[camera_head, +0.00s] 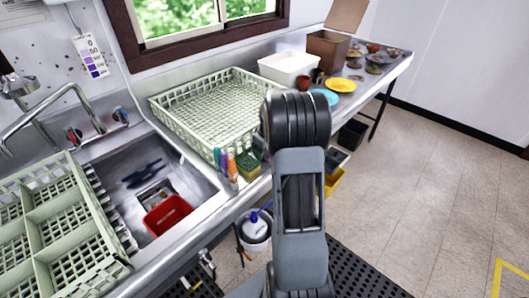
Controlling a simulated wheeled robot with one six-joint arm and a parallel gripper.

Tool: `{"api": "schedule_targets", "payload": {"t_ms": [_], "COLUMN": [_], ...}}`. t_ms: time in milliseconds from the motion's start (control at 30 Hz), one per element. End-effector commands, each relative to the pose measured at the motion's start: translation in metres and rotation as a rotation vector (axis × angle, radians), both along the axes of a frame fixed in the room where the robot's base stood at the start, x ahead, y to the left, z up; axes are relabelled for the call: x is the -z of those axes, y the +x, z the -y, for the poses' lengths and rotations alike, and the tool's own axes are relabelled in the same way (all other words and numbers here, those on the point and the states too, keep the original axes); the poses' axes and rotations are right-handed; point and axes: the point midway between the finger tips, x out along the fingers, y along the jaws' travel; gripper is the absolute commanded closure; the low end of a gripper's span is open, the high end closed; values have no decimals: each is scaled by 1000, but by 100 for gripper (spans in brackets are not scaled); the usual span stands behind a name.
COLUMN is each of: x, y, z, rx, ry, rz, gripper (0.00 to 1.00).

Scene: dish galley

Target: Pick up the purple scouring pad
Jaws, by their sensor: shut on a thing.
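I cannot make out the purple scouring pad in the head view. My own arm rises in front of the counter at the centre and hides part of the counter behind it. My gripper and its fingertips are not visible, so what they hold does not show. A green and yellow sponge-like item (247,166) sits on the counter edge, just left of my arm. Beside it stand several slim coloured items (227,165), blue-purple, green and orange.
A pale green dish rack (172,112) stands on the counter behind. The sink (190,185) at left holds a red container (166,214). A compartmented rack (75,255) is at lower left. A white tub (287,67) and yellow plate (340,85) stand farther back.

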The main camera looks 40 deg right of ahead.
Motion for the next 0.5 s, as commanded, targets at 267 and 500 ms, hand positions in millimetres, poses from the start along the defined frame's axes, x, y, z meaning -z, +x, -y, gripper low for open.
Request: {"api": "schedule_targets", "payload": {"t_ms": [267, 500], "x": [-5, -34], "y": [0, 1], "z": [0, 0], "rx": [0, -1], "ry": [0, -3], "rz": [0, 4], "gripper": [64, 64]}}
